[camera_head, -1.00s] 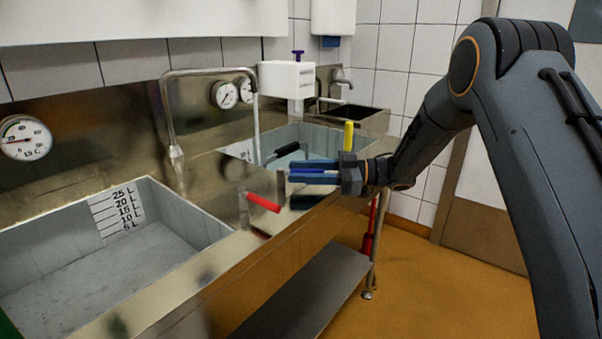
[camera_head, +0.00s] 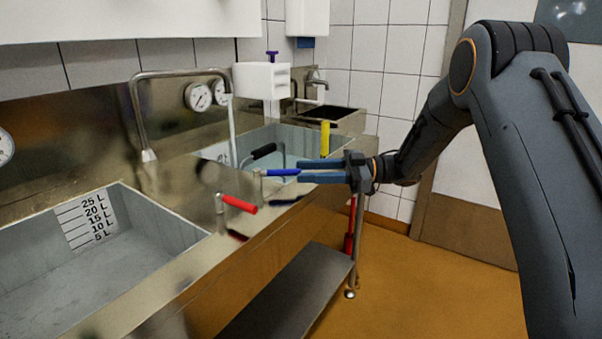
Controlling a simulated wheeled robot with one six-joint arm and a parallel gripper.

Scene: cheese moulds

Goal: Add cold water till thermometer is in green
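My gripper (camera_head: 299,171) is open, its two blue fingers pointing left above the sink's front edge. The blue lever handle (camera_head: 279,172) lies level at the fingertips, its right end near the gap between them; whether they touch is unclear. A red lever handle (camera_head: 239,204) is to the left, nearer the camera. A large round dial (camera_head: 4,148) is cut off at the left edge, so its needle and any green zone are hidden. Two small dials (camera_head: 198,97) (camera_head: 218,90) on the back panel are too small to read. The near basin (camera_head: 172,226) has a litre scale (camera_head: 88,221).
A curved tap (camera_head: 140,110) stands behind the near basin. A black handle (camera_head: 263,151) and a yellow handle (camera_head: 325,138) stand by the far basin (camera_head: 300,133). A grey shelf (camera_head: 295,292) sits below the counter. The orange floor (camera_head: 430,285) is open at right.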

